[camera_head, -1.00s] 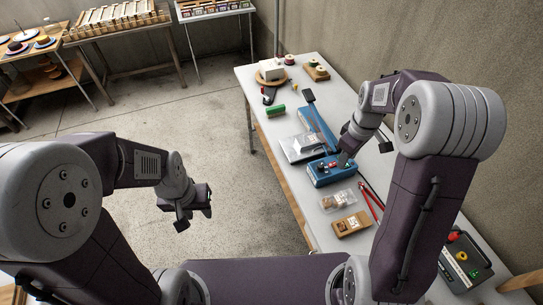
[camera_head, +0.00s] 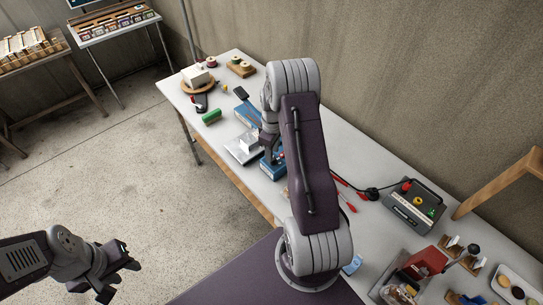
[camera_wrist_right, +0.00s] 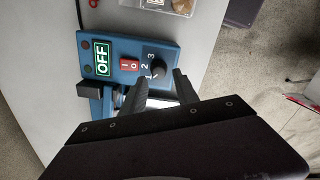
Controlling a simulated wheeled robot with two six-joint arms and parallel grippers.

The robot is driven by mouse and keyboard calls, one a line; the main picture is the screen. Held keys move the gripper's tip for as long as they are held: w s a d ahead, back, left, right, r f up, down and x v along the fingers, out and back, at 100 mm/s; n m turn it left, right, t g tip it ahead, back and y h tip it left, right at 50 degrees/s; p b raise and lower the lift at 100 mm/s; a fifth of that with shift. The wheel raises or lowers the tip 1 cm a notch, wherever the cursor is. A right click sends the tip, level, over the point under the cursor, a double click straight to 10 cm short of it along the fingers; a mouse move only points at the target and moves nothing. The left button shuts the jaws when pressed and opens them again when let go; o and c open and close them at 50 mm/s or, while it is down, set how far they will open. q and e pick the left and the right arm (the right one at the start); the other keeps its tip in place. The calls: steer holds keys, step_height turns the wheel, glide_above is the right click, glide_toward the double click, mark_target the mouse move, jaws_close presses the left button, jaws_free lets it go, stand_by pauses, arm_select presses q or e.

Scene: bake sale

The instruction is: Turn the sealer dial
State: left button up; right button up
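The blue sealer (camera_head: 271,169) sits on the long table, partly hidden behind my right arm. In the right wrist view its blue panel (camera_wrist_right: 112,48) carries a green OFF display (camera_wrist_right: 103,57), a red switch (camera_wrist_right: 129,65) and a black dial (camera_wrist_right: 159,81) with numbers around it. My right gripper (camera_wrist_right: 160,76) is over the panel, its fingers spread with the dial between and just beyond the tips. I see gaps beside the dial and cannot tell any contact. My left gripper (camera_head: 119,277) is open and empty over the floor, away from the table.
A clear bag with a white item (camera_head: 246,146) lies beside the sealer. A green object (camera_head: 211,116) lies further back. A dark box with coloured buttons (camera_head: 414,206) and red-handled tool (camera_head: 346,200) lie right of my arm.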

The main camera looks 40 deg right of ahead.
step_height(320, 180, down, 4)
steer(key=shift+d+r, duration=0.15)
jaws_close()
